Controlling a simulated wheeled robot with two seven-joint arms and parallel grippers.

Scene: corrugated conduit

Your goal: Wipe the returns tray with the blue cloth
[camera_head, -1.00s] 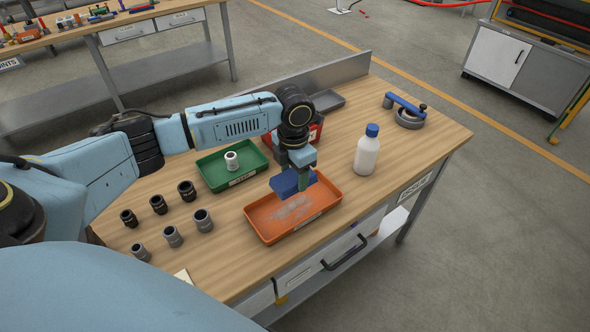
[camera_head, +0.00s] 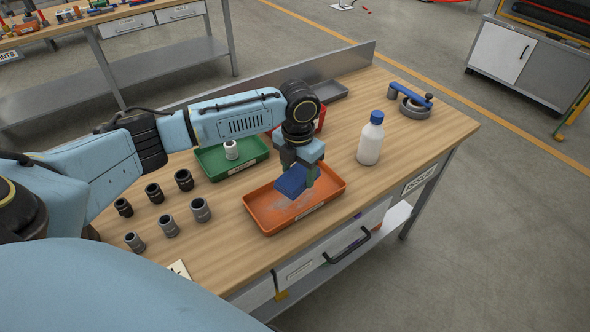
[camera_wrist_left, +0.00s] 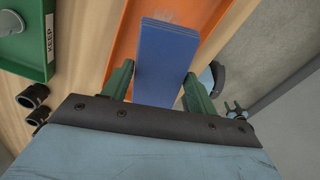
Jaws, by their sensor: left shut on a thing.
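The orange returns tray (camera_head: 262,222) lies on the bench near its front edge, with a greyish smudge (camera_head: 297,207) on its floor. My left gripper (camera_head: 303,176) is over the tray and shut on the blue cloth (camera_head: 291,182), which looks like a folded block. The cloth is low over or in the tray; I cannot tell whether it touches the floor. In the left wrist view the cloth (camera_wrist_left: 168,60) sits between the green fingers, with the orange tray (camera_wrist_left: 122,42) beyond. My right gripper is not in view.
A green tray (camera_head: 213,170) holding a light fitting (camera_head: 231,149) stands behind left. Several dark and grey fittings (camera_head: 169,226) stand at left. A white bottle (camera_head: 370,140) with blue cap stands right of the tray. A red bin (camera_head: 321,119) is partly hidden behind my arm.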

